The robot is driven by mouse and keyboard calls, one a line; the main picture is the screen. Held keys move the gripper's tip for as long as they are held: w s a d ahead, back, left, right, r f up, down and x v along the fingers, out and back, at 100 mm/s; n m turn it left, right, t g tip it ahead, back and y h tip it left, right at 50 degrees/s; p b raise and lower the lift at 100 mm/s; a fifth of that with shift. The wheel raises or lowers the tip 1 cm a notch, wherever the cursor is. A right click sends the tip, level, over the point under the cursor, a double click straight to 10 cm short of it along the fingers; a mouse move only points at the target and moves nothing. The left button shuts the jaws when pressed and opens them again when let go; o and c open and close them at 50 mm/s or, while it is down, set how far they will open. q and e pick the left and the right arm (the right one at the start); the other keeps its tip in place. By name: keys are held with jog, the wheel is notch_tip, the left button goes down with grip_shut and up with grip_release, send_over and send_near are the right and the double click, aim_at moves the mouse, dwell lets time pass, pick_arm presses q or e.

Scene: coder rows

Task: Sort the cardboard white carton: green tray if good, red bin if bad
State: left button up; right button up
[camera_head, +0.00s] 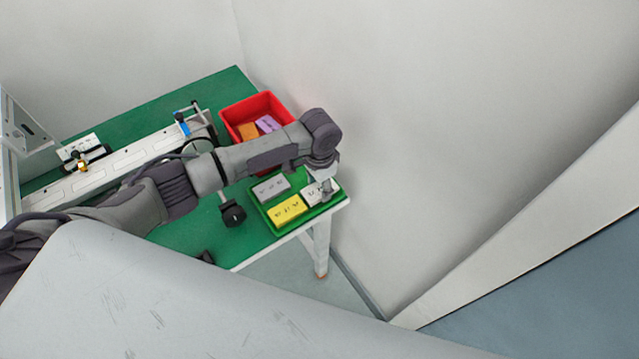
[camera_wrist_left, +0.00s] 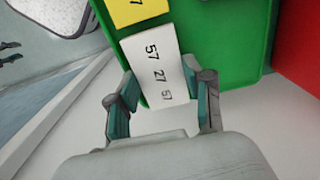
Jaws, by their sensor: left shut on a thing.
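The white carton (camera_wrist_left: 156,66) carries printed dark numbers and sits between the fingers of my left gripper (camera_wrist_left: 162,103) in the left wrist view. The fingers are shut on its two sides. In the head view my left gripper (camera_head: 325,190) is over the near right corner of the green tray (camera_head: 257,205), with the white carton (camera_head: 313,195) partly hidden under it. The carton is over or in the tray; I cannot tell whether it touches the tray floor. The red bin (camera_head: 226,120) stands behind my left arm and is partly covered by it. My right gripper is not in view.
The tray also holds a yellow carton (camera_head: 286,209) and a grey carton (camera_head: 271,188). The red bin holds an orange carton (camera_head: 247,131) and a purple carton (camera_head: 268,124). A conveyor (camera_head: 120,157) runs along the green table (camera_head: 187,231). A wall rises close by on the right.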

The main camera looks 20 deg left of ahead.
pick_arm(q)
jog(key=shift+f, duration=0.25)
jog(key=o, duration=0.9)
jog(key=shift+r, duration=0.1)
notch_tip(320, 180, up, 12)
jog(key=shift+f, duration=0.1)
